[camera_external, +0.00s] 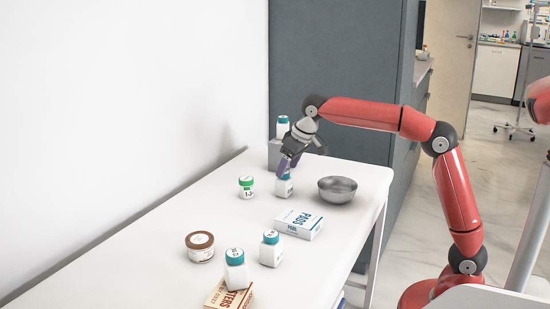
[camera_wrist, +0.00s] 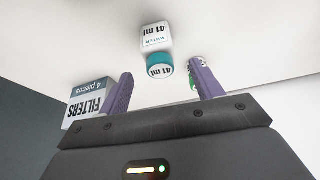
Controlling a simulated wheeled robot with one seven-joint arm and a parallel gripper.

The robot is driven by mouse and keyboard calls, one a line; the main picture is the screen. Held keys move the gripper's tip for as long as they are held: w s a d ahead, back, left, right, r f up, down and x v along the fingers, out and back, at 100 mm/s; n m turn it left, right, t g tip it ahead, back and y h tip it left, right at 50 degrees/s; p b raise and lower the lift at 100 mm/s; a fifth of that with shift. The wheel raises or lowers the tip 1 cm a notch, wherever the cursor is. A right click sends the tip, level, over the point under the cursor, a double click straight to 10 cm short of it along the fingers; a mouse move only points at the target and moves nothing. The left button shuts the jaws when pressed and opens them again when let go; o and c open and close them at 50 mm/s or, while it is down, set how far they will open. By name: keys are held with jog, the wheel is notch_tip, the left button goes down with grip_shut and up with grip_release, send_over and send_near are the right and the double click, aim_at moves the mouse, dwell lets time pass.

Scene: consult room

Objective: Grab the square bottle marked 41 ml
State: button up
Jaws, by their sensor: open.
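The square bottle marked 41 ml (camera_wrist: 156,42) is white with a teal cap that also reads 41 ml; in the wrist view it stands just beyond and between my fingertips. In the outside view the bottle (camera_external: 284,187) stands at the far end of the table, under my gripper (camera_external: 287,168). My gripper also shows in the wrist view (camera_wrist: 160,84), with its two purple fingers spread apart and nothing between them. In the outside view the fingers partly hide the bottle's top.
A metal bowl (camera_external: 337,189), a pads box (camera_external: 298,224), and two other teal-capped bottles (camera_external: 271,248) (camera_external: 236,270) stand on the table (camera_external: 180,232).

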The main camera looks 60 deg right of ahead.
aim_at(282, 182)
jog(key=x, duration=0.7)
jog(key=shift+s+f+b, duration=0.1)
jog(key=shift+s+b, duration=0.15)
jog(key=shift+b, duration=0.15)
jog(key=c, duration=1.1)
